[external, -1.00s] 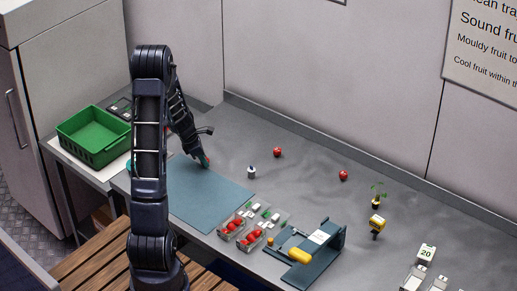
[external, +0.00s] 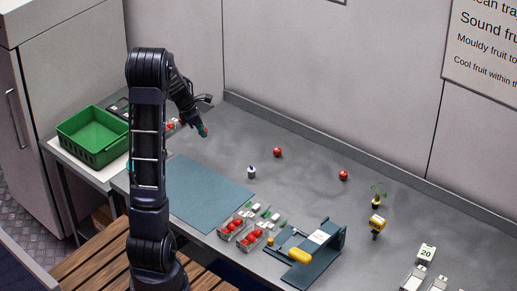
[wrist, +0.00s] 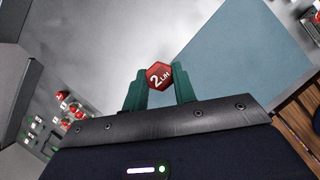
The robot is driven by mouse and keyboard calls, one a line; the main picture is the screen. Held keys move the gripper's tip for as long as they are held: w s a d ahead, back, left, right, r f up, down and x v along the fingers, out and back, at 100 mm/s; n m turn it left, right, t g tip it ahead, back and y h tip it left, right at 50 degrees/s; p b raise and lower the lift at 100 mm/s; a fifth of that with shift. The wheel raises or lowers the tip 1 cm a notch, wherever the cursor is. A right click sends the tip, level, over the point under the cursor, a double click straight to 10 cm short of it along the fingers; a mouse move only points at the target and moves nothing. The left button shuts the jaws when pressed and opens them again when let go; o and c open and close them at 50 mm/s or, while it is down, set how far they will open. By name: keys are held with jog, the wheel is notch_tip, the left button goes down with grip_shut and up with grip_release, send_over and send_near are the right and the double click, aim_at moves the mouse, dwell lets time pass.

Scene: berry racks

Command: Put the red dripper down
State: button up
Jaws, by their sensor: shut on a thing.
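The red dripper (wrist: 159,76) is a small hexagonal piece with white "2 L/H" lettering. In the wrist view it sits between the two green fingertips of my gripper (wrist: 159,88), which is shut on it. In the external view my gripper (external: 204,131) is above the worktop, beyond the far side of the blue-grey mat (external: 205,192). The dripper is too small to make out clearly there. The mat also shows at the right of the wrist view (wrist: 240,60), with nothing on its visible part.
Grey worktop (external: 300,185) lies open around two loose red fruits (external: 277,152) and a small white-and-dark item (external: 251,172). Clear punnets (external: 240,232) and a blue-grey stand (external: 325,262) are at the front. A green crate (external: 95,136) stands left. Red fruit (external: 172,125) shows behind my arm.

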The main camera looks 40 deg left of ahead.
notch_tip(320, 180, up, 6)
jog(key=shift+f, duration=0.1)
jog(key=shift+w+a, duration=0.15)
jog(key=shift+a, duration=0.2)
jog(key=w+a+f+m+g, duration=0.1)
jog(key=w+a+m+g, duration=0.25)
jog(key=a+m, duration=0.8)
jog(key=w+a+f+m+g, duration=0.2)
jog(key=w+a+m+g, duration=0.15)
jog(key=a+m, duration=0.8)
jog(key=s+a+f+m+y, duration=0.2)
jog(key=a+m, duration=0.3)
jog(key=a, duration=0.4)
jog(key=s+a+f+m+y, duration=0.1)
jog(key=a+f+m+y, duration=0.1)
jog(key=a+m, duration=0.55)
jog(key=s+a+f+m+y, duration=0.2)
jog(key=a+m, duration=0.2)
jog(key=a, duration=0.7)
jog(key=shift+n+t, duration=0.25)
jog(key=shift+t, duration=0.05)
jog(key=f, duration=1.8)
jog(key=shift+w+f, duration=0.2)
jog(key=shift+f, duration=0.15)
